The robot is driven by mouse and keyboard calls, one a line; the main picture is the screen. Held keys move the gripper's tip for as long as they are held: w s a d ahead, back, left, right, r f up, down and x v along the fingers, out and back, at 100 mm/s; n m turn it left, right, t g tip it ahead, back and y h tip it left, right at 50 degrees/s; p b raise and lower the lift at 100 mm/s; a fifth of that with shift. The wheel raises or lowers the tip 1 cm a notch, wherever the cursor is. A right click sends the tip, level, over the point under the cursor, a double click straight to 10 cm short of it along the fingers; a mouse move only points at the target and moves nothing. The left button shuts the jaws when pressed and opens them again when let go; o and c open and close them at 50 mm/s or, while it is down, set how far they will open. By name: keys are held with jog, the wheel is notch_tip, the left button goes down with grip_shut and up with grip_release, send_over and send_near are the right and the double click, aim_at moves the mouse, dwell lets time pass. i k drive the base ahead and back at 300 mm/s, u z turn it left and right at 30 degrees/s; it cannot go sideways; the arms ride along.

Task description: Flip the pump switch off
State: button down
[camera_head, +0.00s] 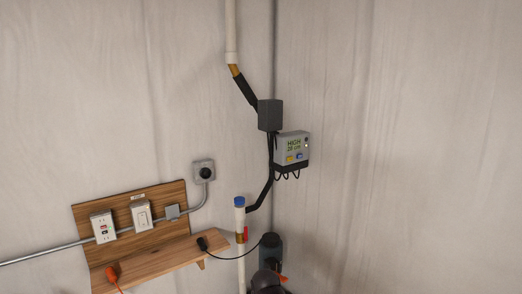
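A white wall switch (141,215) is mounted on a wooden backboard (85,212) at the lower left of the head view. A small label (138,197) sits just above it, too small to read. Whether the switch is on or off cannot be told. A dark cylindrical body, possibly the pump (270,247), stands at the bottom centre beside a white pipe. My gripper is not in view.
A white outlet (103,226) sits left of the switch. A wooden shelf (158,263) juts out below, with an orange plug (112,273) and a black plug (203,243). Conduit leads to a round socket (204,171). The right wall is bare.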

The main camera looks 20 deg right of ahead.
aim_at(142, 216)
jog(key=k, duration=1.35)
jog(key=u, duration=0.2)
jog(key=i, duration=1.85)
jog(key=z, duration=0.6)
